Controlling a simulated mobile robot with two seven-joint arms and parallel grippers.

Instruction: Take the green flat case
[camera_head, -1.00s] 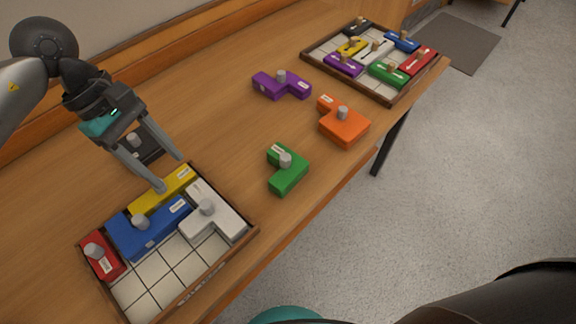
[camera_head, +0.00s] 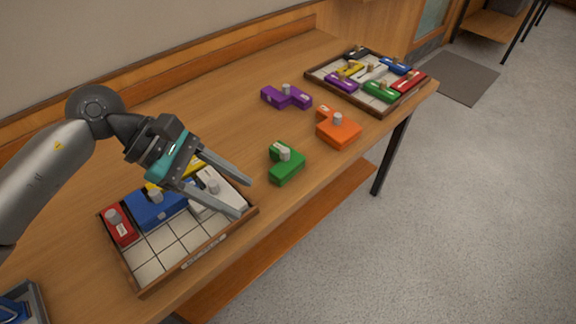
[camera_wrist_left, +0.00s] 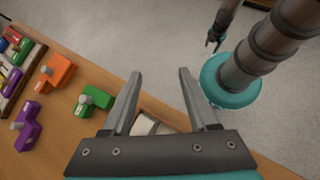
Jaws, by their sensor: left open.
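A loose green L-shaped flat case (camera_head: 287,170) with a grey knob lies on the wooden table, right of the near tray. It also shows in the left wrist view (camera_wrist_left: 97,103), left of my fingers. My left gripper (camera_head: 244,200) is open and empty above the near tray's right side, its fingers pointing right; its open fingers also show in the left wrist view (camera_wrist_left: 160,72). The fingers are apart from the green case. In the left wrist view, a small dark claw (camera_wrist_left: 215,38) seems to be my right gripper; its opening cannot be made out.
The near tray (camera_head: 148,289) holds red, blue, yellow and white pieces, partly hidden by my left gripper. Orange (camera_head: 338,129) and purple (camera_head: 285,98) pieces lie loose beyond the green one. A far tray (camera_head: 383,111) holds several pieces, one of them green. The table's front edge is close.

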